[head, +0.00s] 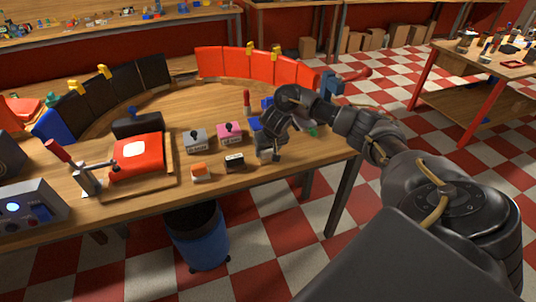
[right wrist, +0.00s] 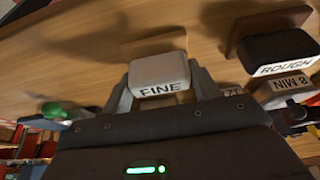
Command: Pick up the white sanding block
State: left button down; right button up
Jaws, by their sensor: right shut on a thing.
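The white sanding block (right wrist: 158,70), lettered FINE, sits between the two fingers of my right gripper (right wrist: 160,90) in the right wrist view. The fingers are shut on its two sides. In the head view my right gripper (head: 268,154) is low over the front right part of the workbench (head: 215,183), and the white block is mostly hidden by it. I cannot tell whether the block touches the bench. A black block (right wrist: 280,48) lettered ROUGH stands beside it; it also shows in the head view (head: 234,161). My left gripper is not in view.
An orange and white block (head: 201,173) lies left of the black one. A grey box (head: 197,140) and a pink box (head: 229,134) stand behind. A green-handled thing (right wrist: 62,111) is close by. A blue bin (head: 197,237) stands under the bench edge.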

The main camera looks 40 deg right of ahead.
jog(key=shift+r, duration=0.6)
jog(key=r, duration=0.2)
jog(key=r+p, duration=0.1)
jog(key=shift+w+a, duration=0.1)
jog(key=shift+a, duration=0.15)
jog(key=w+a+r+p, duration=0.1)
jog(key=a+r+p, duration=0.5)
jog(key=a, duration=0.7)
notch_tip(320, 180, up, 3)
jog(key=shift+a+f, duration=0.1)
jog(key=shift+a, duration=0.15)
